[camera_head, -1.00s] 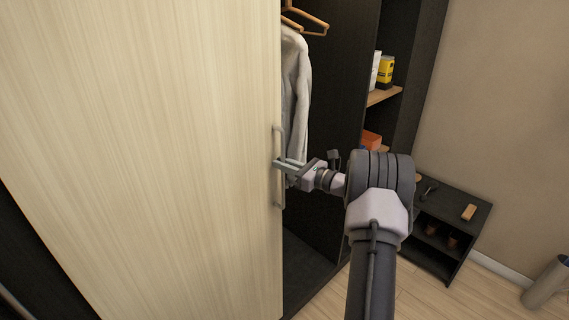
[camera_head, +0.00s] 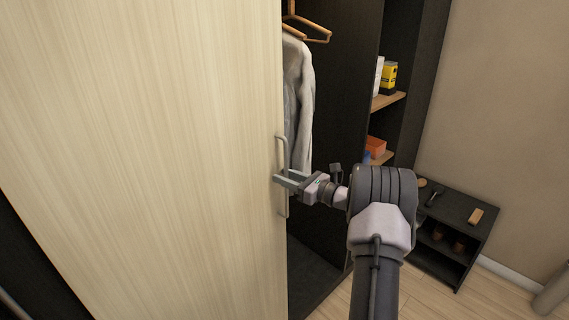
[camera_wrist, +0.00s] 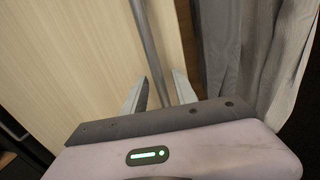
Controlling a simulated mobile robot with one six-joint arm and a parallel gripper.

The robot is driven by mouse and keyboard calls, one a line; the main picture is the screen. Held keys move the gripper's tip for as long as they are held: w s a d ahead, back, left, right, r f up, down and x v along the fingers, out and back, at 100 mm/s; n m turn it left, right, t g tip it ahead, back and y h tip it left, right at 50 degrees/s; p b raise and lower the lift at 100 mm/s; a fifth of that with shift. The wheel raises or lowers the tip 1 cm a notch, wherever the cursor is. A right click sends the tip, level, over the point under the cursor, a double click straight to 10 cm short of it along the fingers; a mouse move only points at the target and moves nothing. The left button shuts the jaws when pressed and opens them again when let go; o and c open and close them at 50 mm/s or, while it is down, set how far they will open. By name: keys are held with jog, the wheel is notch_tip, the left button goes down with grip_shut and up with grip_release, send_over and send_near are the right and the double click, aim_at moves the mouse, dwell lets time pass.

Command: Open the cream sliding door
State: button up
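The cream sliding door (camera_head: 150,150) fills the left of the head view, with a tall metal handle (camera_head: 287,156) near its right edge. The wardrobe to the right of that edge stands open. My gripper (camera_head: 278,175) is at the handle's middle, with its two fingers apart. In the wrist view the handle bar (camera_wrist: 149,45) runs down between the spread fingers (camera_wrist: 160,84), with gaps visible beside it. The lower end of the bar is hidden behind the gripper body.
A grey garment (camera_head: 304,100) hangs just right of the handle under wooden hangers (camera_head: 308,35). Side shelves hold a yellow box (camera_head: 389,78) and an orange box (camera_head: 376,147). A low dark shoe rack (camera_head: 455,208) stands right of my arm.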

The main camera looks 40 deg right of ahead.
jog(key=d+p+v, duration=0.2)
jog(key=v, duration=1.6)
jog(key=shift+d+f, duration=0.2)
jog(key=shift+f, duration=0.2)
jog(key=shift+w, duration=0.1)
